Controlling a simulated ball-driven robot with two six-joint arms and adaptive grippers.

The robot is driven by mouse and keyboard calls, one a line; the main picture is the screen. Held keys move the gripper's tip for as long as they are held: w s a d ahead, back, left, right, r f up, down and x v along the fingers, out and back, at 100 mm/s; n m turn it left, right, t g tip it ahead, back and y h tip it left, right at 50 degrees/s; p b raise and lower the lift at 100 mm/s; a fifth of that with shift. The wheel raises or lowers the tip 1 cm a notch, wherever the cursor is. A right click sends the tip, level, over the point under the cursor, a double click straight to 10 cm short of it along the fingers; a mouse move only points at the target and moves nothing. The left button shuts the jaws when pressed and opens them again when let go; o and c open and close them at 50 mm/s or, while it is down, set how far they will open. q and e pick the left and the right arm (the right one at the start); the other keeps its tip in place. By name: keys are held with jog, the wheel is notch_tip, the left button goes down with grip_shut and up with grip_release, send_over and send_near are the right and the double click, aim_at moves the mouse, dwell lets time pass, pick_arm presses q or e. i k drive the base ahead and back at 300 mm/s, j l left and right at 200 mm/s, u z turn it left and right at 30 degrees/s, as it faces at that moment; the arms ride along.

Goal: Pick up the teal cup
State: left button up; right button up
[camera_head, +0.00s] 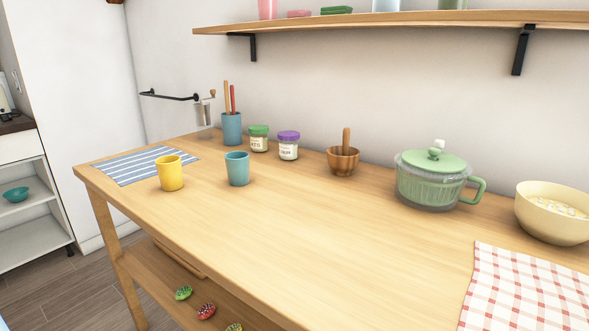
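A teal cup (237,170) stands upright on the wooden table (290,220), left of the middle. A yellow cup (170,174) stands to its left, on the edge of a blue striped cloth (135,165). A taller blue holder (231,129) with long utensils stands behind the teal cup. Neither of my grippers shows in the head view.
Two lidded jars (288,146), a wooden mortar (342,161), a green lidded pot (428,180) and a cream bowl (553,214) line the back of the table. A checkered cloth (525,290) lies at right. The middle front is clear. A shelf (400,20) hangs above.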

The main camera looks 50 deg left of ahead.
aim_at(237, 163)
jog(key=u, duration=1.9)
jog(key=i+j, duration=0.15)
jog(key=j, duration=0.2)
jog(key=i+j+z, duration=0.1)
jog(key=j, duration=0.25)
jog(key=i+j, duration=0.2)
jog(key=j, duration=0.15)
jog(key=z, duration=0.05)
